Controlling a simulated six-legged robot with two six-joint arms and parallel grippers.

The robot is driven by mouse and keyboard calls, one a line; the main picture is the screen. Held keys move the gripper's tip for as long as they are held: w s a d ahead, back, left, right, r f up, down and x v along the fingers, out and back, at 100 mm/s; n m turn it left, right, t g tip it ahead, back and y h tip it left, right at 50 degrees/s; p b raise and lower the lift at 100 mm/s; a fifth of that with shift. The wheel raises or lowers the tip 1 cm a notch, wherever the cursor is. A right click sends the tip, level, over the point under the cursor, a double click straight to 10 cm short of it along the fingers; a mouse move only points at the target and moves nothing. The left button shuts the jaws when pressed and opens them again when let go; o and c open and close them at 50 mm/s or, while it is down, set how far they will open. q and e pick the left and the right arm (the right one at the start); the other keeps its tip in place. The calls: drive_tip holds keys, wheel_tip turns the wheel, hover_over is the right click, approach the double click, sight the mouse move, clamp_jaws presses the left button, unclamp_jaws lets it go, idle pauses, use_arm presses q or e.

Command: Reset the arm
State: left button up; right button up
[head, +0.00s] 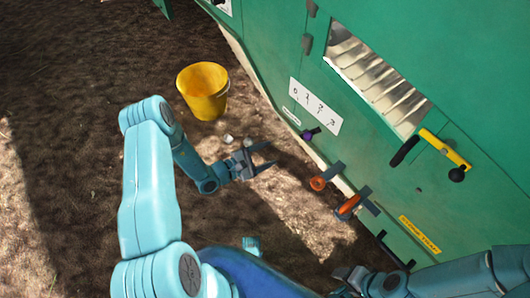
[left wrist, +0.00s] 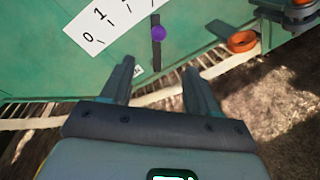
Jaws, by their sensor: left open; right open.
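My left arm reaches in from the left in the head view. Its gripper (head: 264,161) is open and empty, in the air in front of the green machine (head: 265,40). In the left wrist view the two fingers of my left gripper (left wrist: 160,75) stand apart with nothing between them. Beyond them are a purple knob (left wrist: 158,33) and a white scale plate (left wrist: 98,22) on the green panel. My right gripper (head: 345,281) is low at the right of the head view, partly cut off by the bottom edge, open, with nothing visible in it.
A yellow bucket (head: 204,92) stands on the brown soil. Small pale round things (head: 228,139) lie near my left gripper. The machine carries orange knobs (head: 318,183), a yellow-handled lever (head: 445,149) and a window (head: 375,80) onto metal slats. The soil at left is open.

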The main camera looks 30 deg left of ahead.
idle(0.5)
use_arm(q)
drive_tip(key=s+d+f+m+g+h, duration=0.35)
drive_tip(key=s+d+m+g, duration=0.45)
drive_tip(key=s+d+g, duration=0.7)
drive_tip(key=s+a+f+m+g+y, duration=0.2)
drive_tip(key=s+m+y, duration=0.5)
drive_tip(key=s+m, duration=0.2)
drive_tip(key=w+d+r+m+t+p, duration=0.1)
drive_tip(key=r+p, duration=1.2)
drive_tip(key=r, duration=0.1)
drive_tip(key=w+d+r+m+t+p, duration=0.1)
drive_tip(key=w+r+m+p, duration=0.1)
drive_tip(key=r+p, duration=1.1)
drive_tip(key=shift+w+r+t, duration=0.25)
drive_tip(key=shift+r+t, duration=0.15)
drive_tip(key=shift+r, duration=0.15)
